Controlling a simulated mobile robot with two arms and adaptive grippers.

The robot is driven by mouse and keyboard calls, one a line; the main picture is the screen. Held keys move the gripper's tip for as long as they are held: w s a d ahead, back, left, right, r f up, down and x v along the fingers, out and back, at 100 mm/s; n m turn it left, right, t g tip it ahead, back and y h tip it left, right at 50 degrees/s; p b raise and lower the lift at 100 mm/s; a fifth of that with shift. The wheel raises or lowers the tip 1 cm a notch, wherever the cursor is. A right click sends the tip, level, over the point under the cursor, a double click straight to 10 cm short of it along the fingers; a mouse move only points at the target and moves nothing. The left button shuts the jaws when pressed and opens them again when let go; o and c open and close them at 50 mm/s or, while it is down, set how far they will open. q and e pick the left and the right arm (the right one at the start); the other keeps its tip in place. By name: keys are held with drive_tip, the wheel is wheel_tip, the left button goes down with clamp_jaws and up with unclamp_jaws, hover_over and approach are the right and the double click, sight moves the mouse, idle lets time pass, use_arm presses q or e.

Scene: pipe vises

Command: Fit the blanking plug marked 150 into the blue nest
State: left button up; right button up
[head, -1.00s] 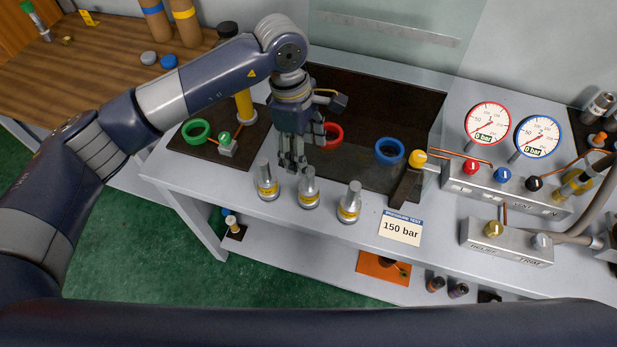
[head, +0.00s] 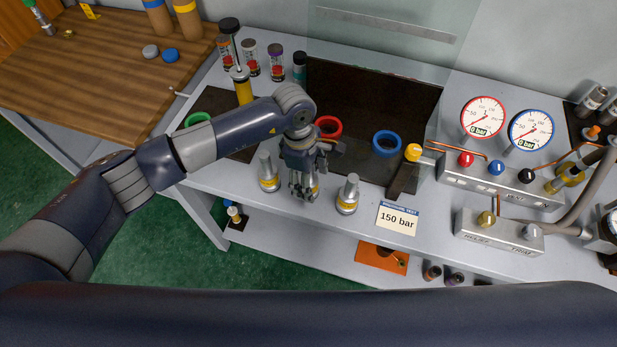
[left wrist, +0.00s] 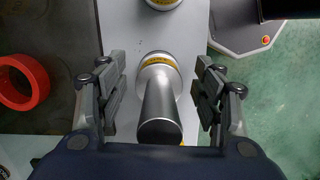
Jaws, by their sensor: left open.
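Three silver plugs with yellow bands stand upright on the grey bench: a left one (head: 268,172), a middle one (head: 315,186) and a right one (head: 347,196). Their markings are too small to read. My left gripper (head: 303,192) is over the middle plug and partly hides it. In the left wrist view a plug (left wrist: 160,100) stands between the open fingers (left wrist: 165,95), with a gap on each side. The blue nest (head: 387,144), a ring on the dark mat, is empty, behind and right of the plugs. My right gripper is not in view.
A red ring (head: 328,126) and a green ring (head: 197,119) stand on dark mats. A card (head: 397,219) reads 150 bar. A dark lever with a yellow knob (head: 413,152) stands right of the blue nest. A clear screen (head: 385,50) stands behind.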

use_arm(q)
drive_tip(key=shift+d+f, duration=0.1)
drive_tip(key=shift+f, duration=0.4)
drive_tip(key=shift+c, duration=0.2)
drive_tip(key=c, duration=1.3)
drive_tip(key=shift+w+r, duration=0.1)
